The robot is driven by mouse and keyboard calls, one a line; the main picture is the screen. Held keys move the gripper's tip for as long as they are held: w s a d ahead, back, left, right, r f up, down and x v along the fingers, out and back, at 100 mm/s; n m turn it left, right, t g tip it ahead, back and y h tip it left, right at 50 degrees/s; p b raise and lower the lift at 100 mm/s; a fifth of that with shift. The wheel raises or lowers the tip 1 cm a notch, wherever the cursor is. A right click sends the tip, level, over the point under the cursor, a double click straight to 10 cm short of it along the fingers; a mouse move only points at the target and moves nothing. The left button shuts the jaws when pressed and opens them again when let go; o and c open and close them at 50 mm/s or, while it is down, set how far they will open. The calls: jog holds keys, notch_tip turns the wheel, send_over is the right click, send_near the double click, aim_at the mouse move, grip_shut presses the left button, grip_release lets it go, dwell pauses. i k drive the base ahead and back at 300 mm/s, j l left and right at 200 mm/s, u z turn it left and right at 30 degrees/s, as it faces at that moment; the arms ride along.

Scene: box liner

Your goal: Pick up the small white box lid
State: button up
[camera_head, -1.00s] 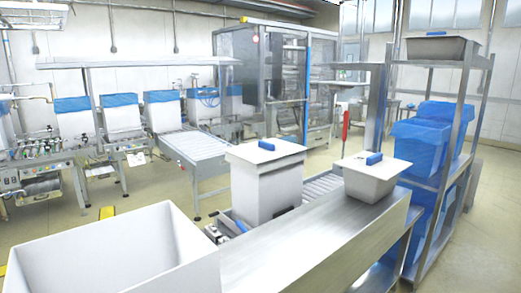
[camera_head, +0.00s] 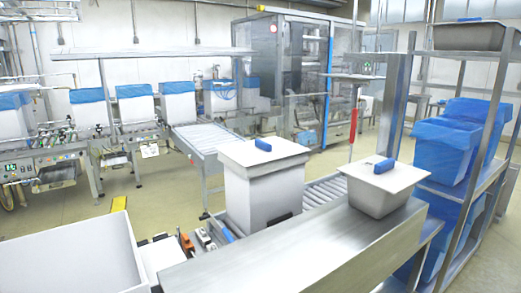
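A small white box lid (camera_head: 388,177) with a blue handle (camera_head: 384,165) lies on top of a small grey-white tub (camera_head: 375,199) on the steel table at the right. A larger white lid (camera_head: 240,153), also with a blue handle (camera_head: 263,144), lies on a tall white box (camera_head: 262,196) to its left, beside the table. My gripper is not in view.
The steel table (camera_head: 310,246) runs along the front, with bare surface left of the tub. A large open white bin (camera_head: 72,260) is at the lower left. A metal shelf rack with blue-lined bins (camera_head: 447,149) stands at the right. A roller conveyor (camera_head: 327,190) runs behind the table.

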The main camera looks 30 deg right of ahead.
aim_at(252, 158)
jog(key=l+u, duration=0.1)
jog(key=l, duration=0.35)
jog(key=l+u, duration=0.15)
jog(key=l, duration=0.3)
jog(key=k+l+u, duration=0.1)
jog(key=l, duration=0.3)
jog(key=l+u, duration=0.15)
jog(key=l, duration=0.3)
jog(key=k+l+u, duration=0.1)
jog(key=l, duration=0.3)
jog(key=k+l+u, duration=0.1)
jog(key=l, duration=0.3)
jog(key=k+l+u, duration=0.15)
jog(key=l, duration=0.85)
jog(key=i, duration=0.7)
